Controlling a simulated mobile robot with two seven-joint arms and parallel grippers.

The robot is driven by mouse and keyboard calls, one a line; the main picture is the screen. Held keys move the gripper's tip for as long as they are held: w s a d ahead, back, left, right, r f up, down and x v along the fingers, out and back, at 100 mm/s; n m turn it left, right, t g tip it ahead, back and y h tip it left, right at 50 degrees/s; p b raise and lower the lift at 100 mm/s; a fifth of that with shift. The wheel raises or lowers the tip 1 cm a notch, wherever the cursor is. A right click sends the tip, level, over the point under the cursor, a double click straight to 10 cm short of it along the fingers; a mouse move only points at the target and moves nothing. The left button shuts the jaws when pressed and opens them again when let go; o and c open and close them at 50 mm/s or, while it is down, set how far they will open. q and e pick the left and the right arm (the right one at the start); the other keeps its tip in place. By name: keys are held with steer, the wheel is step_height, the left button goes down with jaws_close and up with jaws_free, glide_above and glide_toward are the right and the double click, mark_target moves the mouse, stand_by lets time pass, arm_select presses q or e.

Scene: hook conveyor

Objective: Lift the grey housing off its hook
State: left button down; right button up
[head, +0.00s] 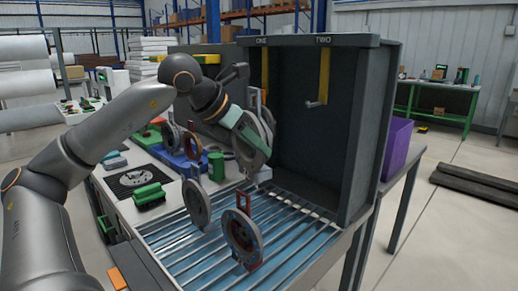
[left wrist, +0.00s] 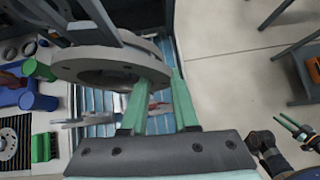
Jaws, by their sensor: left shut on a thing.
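The grey housing (head: 268,127), a thick round ring, is in front of the dark cabinet, below the yellow hanger marked ONE (head: 265,66). My left gripper (head: 252,137) has its green fingers at the ring's rim and is shut on it. In the left wrist view the ring (left wrist: 95,70) lies against the left green finger of my gripper (left wrist: 160,104). The hook end at ONE is hidden behind my wrist, so I cannot tell whether the ring still touches it. My right gripper seems to show, small, in the left wrist view (left wrist: 295,131); its jaws are unclear.
Hanger TWO (head: 324,76) ends in an empty hook. Two round parts, one grey (head: 196,206) and one with a red frame (head: 241,240), stand over the slatted blue bed (head: 190,262). A green block (head: 150,194) and blue fixture are at left. A purple bin (head: 396,145) stands right.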

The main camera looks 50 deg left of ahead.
step_height(320, 180, down, 5)
steer(key=b, duration=0.5)
arm_select(q)
steer(key=s+b, duration=0.1)
steer(key=s, duration=0.6)
steer(key=shift+d+b, duration=0.15)
steer(key=shift+b, duration=0.15)
arm_select(e)
steer(key=w+r+t, duration=0.1)
steer(key=r, duration=0.1)
steer(key=w+d+r+t, duration=0.1)
steer(key=shift+w+d+r, duration=0.15)
steer(key=shift+d+r, duration=0.05)
steer(key=shift+r, duration=0.15)
arm_select(q)
steer(key=shift+r, duration=0.2)
steer(key=shift+r+p, duration=0.7)
steer(key=shift+p, duration=0.05)
arm_select(e)
steer(key=shift+r, duration=0.75)
